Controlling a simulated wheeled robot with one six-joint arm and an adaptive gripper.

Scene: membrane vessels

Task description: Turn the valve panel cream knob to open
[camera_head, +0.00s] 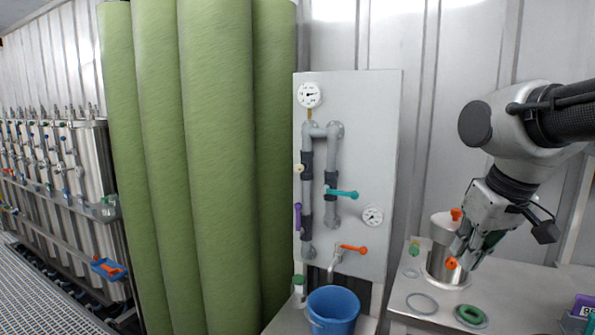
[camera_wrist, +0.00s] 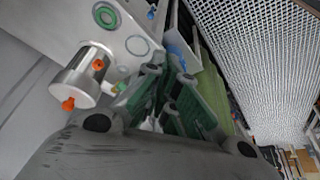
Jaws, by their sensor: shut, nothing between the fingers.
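The valve panel (camera_head: 370,130) is a pale upright board with grey pipes in the head view. A small cream knob (camera_head: 299,168) sits at the left pipe, near the panel's left edge. It is small in the picture, so its exact setting is hard to read. My gripper (camera_head: 466,254) is to the right of the panel, well apart from the knob, pointing down beside a steel vessel (camera_head: 436,265). In the wrist view my gripper (camera_wrist: 168,102) shows its fingers with green pads, shut and empty. I cannot make out the cream knob in the wrist view.
The panel also carries a teal handle (camera_head: 343,194), a purple handle (camera_head: 298,216), an orange handle (camera_head: 353,249) and two gauges. A blue bucket (camera_head: 333,312) stands below. Tall green cylinders (camera_head: 215,170) stand left. A bench (camera_head: 400,300) with rings lies right.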

